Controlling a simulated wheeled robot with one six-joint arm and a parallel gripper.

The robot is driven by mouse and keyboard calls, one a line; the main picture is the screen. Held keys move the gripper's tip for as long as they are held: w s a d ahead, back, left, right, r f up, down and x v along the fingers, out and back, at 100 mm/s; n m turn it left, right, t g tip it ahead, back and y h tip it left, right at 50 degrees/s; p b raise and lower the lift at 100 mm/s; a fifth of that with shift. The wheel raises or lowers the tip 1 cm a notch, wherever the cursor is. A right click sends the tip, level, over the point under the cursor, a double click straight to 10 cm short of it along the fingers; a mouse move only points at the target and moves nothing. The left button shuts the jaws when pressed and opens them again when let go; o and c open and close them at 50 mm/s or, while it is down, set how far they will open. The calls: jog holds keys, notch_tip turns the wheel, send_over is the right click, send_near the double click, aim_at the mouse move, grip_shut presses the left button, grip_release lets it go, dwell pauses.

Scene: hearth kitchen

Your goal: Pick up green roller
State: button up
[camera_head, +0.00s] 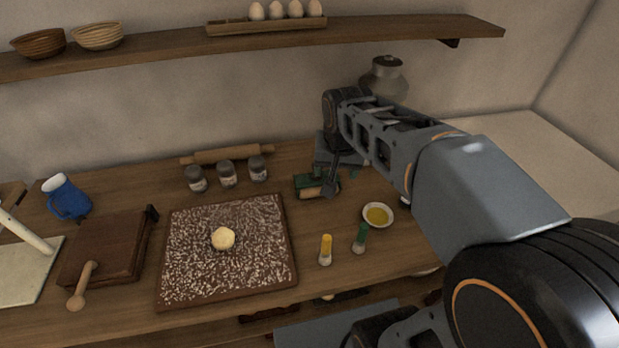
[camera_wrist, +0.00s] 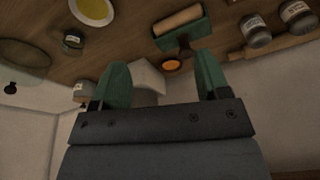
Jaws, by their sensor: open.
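The green roller (camera_head: 304,183), a green frame with a pale wooden cylinder, lies on the wooden counter right of the spice jars, partly covered by my gripper in the head view. The wrist view shows the roller (camera_wrist: 184,31) at the top, just beyond my fingertips and toward the right finger. My gripper (camera_wrist: 160,75) is open, with its green-tipped fingers wide apart and nothing held between them. In the head view my gripper end hangs over the counter at the roller's right side, its fingers largely hidden. I cannot tell how high it is above the counter.
Spice jars (camera_head: 227,173) and a rolling pin (camera_head: 226,155) stand near the wall. A floured board (camera_head: 180,245) holds a dough ball (camera_head: 223,238). A small yellow-filled bowl (camera_head: 378,215) and two brushes (camera_head: 325,250) are nearer the front edge. A shelf (camera_head: 170,50) hangs above.

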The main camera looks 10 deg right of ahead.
aim_at(300, 181)
jog(key=w+a+f+m+g+b, duration=0.15)
jog(key=w+m, duration=0.35)
jog(key=w, duration=0.9)
jog(key=shift+h, duration=0.4)
jog(key=f, duration=0.2)
jog(key=w+f, duration=0.1)
jog(key=f, duration=0.2)
jog(key=d+f, duration=0.1)
jog(key=f, duration=0.1)
jog(key=shift+w+f, duration=0.15)
jog(key=shift+f, duration=0.25)
jog(key=shift+w+d+f+p, duration=0.1)
jog(key=shift+f, duration=1)
jog(key=shift+w+d+f+p, duration=0.1)
jog(key=shift+w+f, duration=0.05)
jog(key=shift+f, duration=0.9)
jog(key=shift+w+d+f+p, duration=0.1)
jog(key=shift+f, duration=1)
jog(key=shift+c, duration=0.2)
jog(key=c, duration=1)
jog(key=shift+r, duration=0.1)
